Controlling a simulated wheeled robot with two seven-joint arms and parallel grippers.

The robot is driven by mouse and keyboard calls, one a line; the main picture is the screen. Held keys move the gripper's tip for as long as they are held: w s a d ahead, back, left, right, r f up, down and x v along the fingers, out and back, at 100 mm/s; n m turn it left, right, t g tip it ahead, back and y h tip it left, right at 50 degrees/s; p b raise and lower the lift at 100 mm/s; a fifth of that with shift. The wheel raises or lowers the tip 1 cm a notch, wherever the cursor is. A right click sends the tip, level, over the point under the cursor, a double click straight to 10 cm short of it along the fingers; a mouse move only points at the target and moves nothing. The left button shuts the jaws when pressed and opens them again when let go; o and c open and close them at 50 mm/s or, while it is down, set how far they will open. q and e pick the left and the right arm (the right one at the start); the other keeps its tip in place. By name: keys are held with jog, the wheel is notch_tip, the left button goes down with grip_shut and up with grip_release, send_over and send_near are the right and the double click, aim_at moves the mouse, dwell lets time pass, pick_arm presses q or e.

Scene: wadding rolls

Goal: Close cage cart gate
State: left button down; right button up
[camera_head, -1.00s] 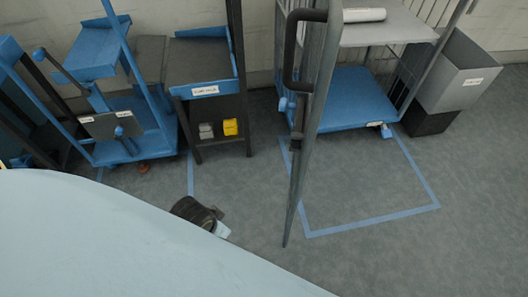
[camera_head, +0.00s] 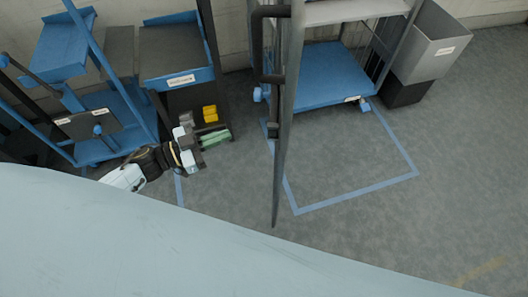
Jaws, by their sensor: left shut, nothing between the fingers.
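The cage cart (camera_head: 330,75) stands right of centre, with a blue deck and a grey shelf. Its gate (camera_head: 284,130) is swung out toward me, so I see it almost edge-on as a tall grey panel. A black handle (camera_head: 258,45) sits on the left face of the gate. My left gripper (camera_head: 214,138) is shut and empty, left of the gate and apart from it, with its fingers pointing right. My right gripper is out of view.
A black shelf stand with a blue top tray (camera_head: 181,78) stands behind my left gripper. A blue cart (camera_head: 95,130) is further left. A grey bin (camera_head: 431,45) is right of the cage cart. Floor inside the blue tape (camera_head: 345,200) is clear.

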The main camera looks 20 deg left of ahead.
pick_arm(q)
jog(key=s+m+g+h, duration=0.4)
jog(key=s+g, duration=0.2)
jog(key=g, duration=0.2)
jog(key=b+x, duration=0.1)
jog(key=x, duration=1.2)
jog(key=shift+w+r, duration=0.3)
jog(key=shift+r, duration=0.05)
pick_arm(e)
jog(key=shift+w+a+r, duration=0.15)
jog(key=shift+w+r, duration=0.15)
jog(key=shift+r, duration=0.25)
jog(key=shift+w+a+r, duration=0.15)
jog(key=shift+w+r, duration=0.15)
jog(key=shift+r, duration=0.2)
